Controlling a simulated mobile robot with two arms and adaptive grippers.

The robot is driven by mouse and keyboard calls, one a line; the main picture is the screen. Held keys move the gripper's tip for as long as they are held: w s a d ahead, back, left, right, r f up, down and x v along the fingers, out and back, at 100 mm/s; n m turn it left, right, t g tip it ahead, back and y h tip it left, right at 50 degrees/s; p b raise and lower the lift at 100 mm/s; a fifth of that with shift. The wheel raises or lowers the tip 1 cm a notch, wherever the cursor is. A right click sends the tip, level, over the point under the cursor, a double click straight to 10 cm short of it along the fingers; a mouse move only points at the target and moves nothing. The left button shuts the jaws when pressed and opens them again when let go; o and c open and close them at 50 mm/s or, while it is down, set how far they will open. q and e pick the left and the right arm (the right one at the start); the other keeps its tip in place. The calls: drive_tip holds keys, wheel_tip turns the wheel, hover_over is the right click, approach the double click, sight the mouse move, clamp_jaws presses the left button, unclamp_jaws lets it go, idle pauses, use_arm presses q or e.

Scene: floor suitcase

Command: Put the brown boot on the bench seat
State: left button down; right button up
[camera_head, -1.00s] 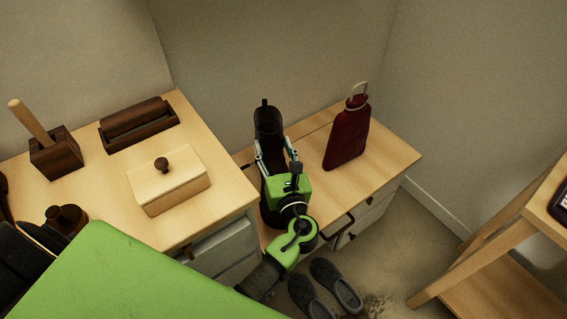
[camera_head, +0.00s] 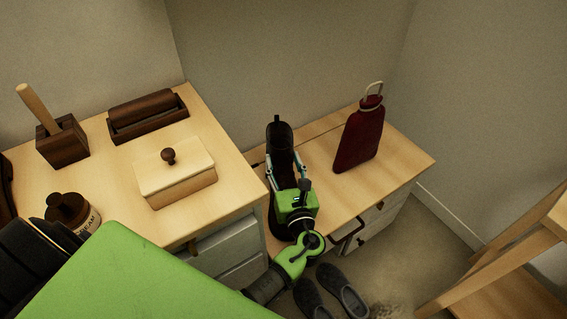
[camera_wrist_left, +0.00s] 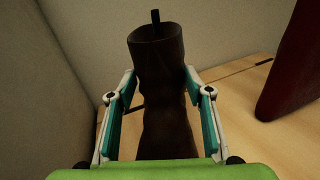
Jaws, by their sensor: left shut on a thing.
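The brown boot (camera_head: 279,139) is dark and upright at the bench, its shaft top and pull loop showing above my gripper. My left gripper (camera_head: 287,174) is shut on the boot's shaft, one finger on each side. In the left wrist view the boot (camera_wrist_left: 162,90) stands between the two fingers of my left gripper (camera_wrist_left: 160,100). The bench seat (camera_head: 400,157) is light wood, low against the back wall. The boot appears over its left part; my arm hides the boot's lower end, so I cannot tell whether it touches the seat. My right gripper is not in view.
A dark red bottle (camera_head: 359,137) stands on the seat to the right of the boot. A higher wooden cabinet top (camera_head: 225,190) at left holds a lidded box (camera_head: 177,177). Grey slippers (camera_head: 342,290) lie on the floor in front. The seat's right end is clear.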

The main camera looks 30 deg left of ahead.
use_arm(q)
drive_tip(key=c, duration=1)
unclamp_jaws()
drive_tip(key=shift+c, duration=0.2)
drive_tip(key=shift+s+d, duration=0.15)
drive_tip(key=shift+s, duration=0.05)
drive_tip(key=p+v, duration=0.1)
drive_tip(key=v, duration=1)
drive_tip(key=shift+s+d, duration=0.2)
drive_tip(key=shift+s, duration=0.05)
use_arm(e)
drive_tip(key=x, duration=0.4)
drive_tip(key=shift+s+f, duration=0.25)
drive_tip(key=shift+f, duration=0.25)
